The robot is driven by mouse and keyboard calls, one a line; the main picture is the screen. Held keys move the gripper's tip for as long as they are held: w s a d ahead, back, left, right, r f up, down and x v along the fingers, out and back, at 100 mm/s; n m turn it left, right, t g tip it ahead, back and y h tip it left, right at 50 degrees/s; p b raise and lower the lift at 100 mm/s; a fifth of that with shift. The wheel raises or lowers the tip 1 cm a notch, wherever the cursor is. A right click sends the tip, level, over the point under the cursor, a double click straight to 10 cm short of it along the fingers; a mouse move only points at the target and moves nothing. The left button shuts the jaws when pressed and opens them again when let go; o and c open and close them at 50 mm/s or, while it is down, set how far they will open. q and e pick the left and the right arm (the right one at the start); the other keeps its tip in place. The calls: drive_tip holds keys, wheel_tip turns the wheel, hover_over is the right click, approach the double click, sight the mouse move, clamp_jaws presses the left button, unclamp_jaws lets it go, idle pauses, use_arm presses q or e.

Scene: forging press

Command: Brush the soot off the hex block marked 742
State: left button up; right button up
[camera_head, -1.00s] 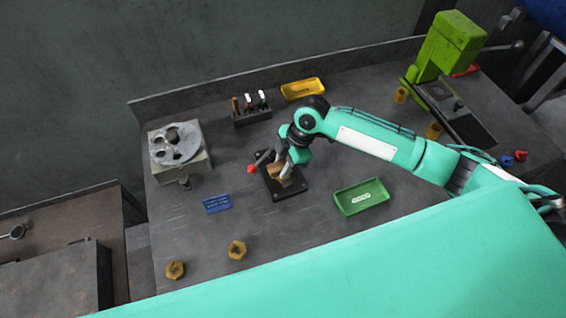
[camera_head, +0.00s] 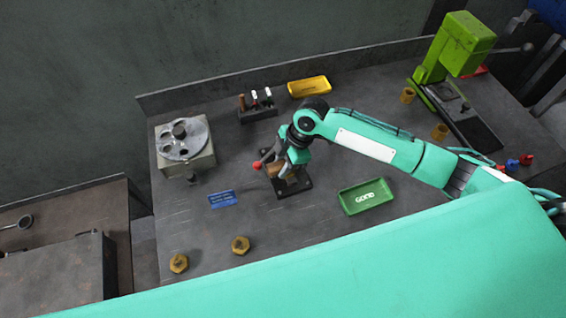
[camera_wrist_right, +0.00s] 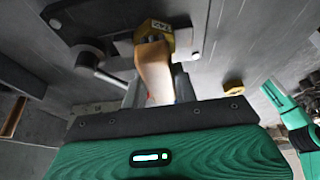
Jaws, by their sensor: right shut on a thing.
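The hex block marked 742 (camera_wrist_right: 158,28) is brass-coloured and sits in a dark clamp fixture (camera_head: 296,187). In the head view my gripper and the brush largely hide the block. My right gripper (camera_head: 280,168) is over the fixture, shut on a brush with a pale wooden handle (camera_wrist_right: 153,72). The brush's far end meets or overlaps the block in the right wrist view; its bristles are hidden, so contact is unclear. A teal arm part (camera_wrist_right: 298,118), likely my left arm, shows at the right of that view, with its jaws unclear.
A red-knobbed lever (camera_head: 257,165) sticks out left of the fixture. A green tray marked GOOD (camera_head: 352,208) is at the right, a blue plate (camera_head: 222,199) at the left. A tool rack (camera_head: 258,114) and yellow tray (camera_head: 309,87) stand behind. Two hex blocks (camera_head: 240,245) (camera_head: 179,263) lie in front.

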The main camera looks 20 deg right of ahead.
drive_tip(key=shift+d, duration=0.15)
drive_tip(key=shift+w+d+f+p, duration=0.1)
drive_tip(key=shift+d+p, duration=0.3)
drive_tip(key=shift+d, duration=1.25)
drive_tip(key=shift+a, duration=0.1)
drive_tip(key=shift+a+p, duration=0.7)
drive_tip(key=shift+a, duration=1.05)
drive_tip(key=shift+d, duration=0.1)
drive_tip(key=shift+d, duration=1.75)
drive_tip(key=shift+f, duration=0.1)
